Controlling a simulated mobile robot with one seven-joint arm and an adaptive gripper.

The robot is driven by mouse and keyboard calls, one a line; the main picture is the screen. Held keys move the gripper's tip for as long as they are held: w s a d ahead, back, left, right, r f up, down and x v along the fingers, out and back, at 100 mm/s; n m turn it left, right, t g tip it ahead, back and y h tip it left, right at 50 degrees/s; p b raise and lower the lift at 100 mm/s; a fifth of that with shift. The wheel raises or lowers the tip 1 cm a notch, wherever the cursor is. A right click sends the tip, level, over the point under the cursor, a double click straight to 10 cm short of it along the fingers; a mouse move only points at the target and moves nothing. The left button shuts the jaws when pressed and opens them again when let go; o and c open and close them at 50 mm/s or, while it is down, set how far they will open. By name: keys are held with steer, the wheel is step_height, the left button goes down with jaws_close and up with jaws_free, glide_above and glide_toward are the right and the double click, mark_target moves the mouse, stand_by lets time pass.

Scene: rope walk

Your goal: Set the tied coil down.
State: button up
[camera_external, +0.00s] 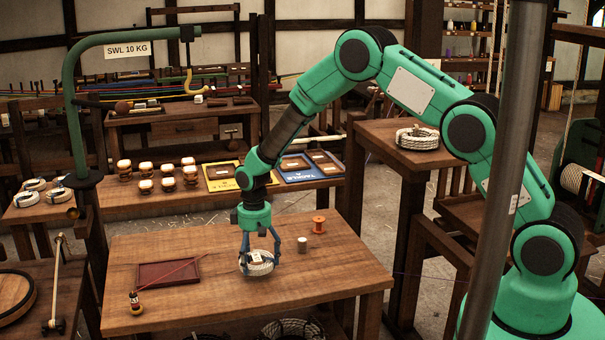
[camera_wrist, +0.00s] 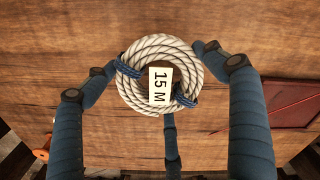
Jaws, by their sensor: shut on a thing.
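The tied coil (camera_external: 262,269) is white rope with blue ties and a white tag; in the wrist view the coil (camera_wrist: 190,58) lies flat to the camera and its tag reads "15 M". My gripper (camera_external: 258,258) points straight down over the table (camera_external: 205,307), with its blue fingers around the coil. In the wrist view my gripper (camera_wrist: 155,70) has fingers at the coil's left, right and lower edge. The coil is level, at or just above the tabletop; I cannot tell whether it touches.
The table's front and right are clear.

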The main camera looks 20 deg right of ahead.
steer(key=shift+f, duration=1.5)
steer(key=shift+f+b, duration=0.15)
steer(key=shift+b, duration=0.2)
steer(key=o, duration=1.5)
steer(key=shift+c, duration=0.2)
step_height(320, 180, up, 12)
steer(key=p, duration=0.2)
steer(key=shift+r, duration=0.2)
